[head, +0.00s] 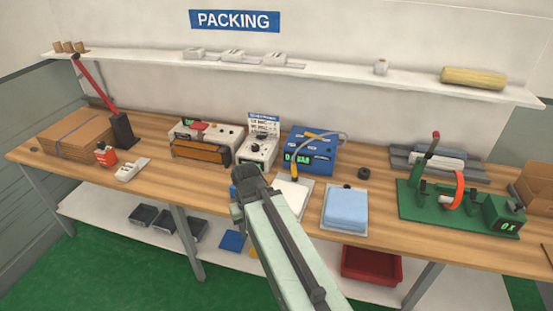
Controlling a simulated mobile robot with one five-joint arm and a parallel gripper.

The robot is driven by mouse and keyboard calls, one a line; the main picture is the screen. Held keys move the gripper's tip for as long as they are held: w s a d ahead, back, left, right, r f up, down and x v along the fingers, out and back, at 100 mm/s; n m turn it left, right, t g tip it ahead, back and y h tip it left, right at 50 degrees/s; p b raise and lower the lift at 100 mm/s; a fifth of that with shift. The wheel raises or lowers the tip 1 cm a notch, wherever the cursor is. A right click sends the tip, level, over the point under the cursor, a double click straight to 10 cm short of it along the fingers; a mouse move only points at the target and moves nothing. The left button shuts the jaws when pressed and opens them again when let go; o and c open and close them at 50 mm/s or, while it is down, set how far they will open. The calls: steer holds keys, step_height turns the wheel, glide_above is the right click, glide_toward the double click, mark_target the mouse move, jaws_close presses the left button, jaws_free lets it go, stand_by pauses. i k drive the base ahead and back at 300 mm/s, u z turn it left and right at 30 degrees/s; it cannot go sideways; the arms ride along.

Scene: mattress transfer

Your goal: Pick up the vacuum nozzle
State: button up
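The vacuum nozzle (294,172) appears to be the thin yellow and dark piece with a hose looping to the blue machine (310,148). It stands at the machine's front left, above a white pad (291,195). My gripper (243,178) is at the far end of my pale green arm, to the left of the nozzle in the picture and apart from it. Its fingers are dark and seen from behind, so I cannot tell whether they are open. My arm covers part of the bench front and the white pad's left side.
A blue folded pad on a tray (345,205) lies right of the white pad. A white device with a sign (257,150) stands behind my gripper. A green press (455,205) is at right. A dark roll (364,173) sits behind the blue pad. A shelf (300,75) runs above.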

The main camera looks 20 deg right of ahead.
mark_target(295, 174)
steer(key=u, duration=0.3)
steer(key=i, duration=1.4)
steer(key=u, duration=0.25)
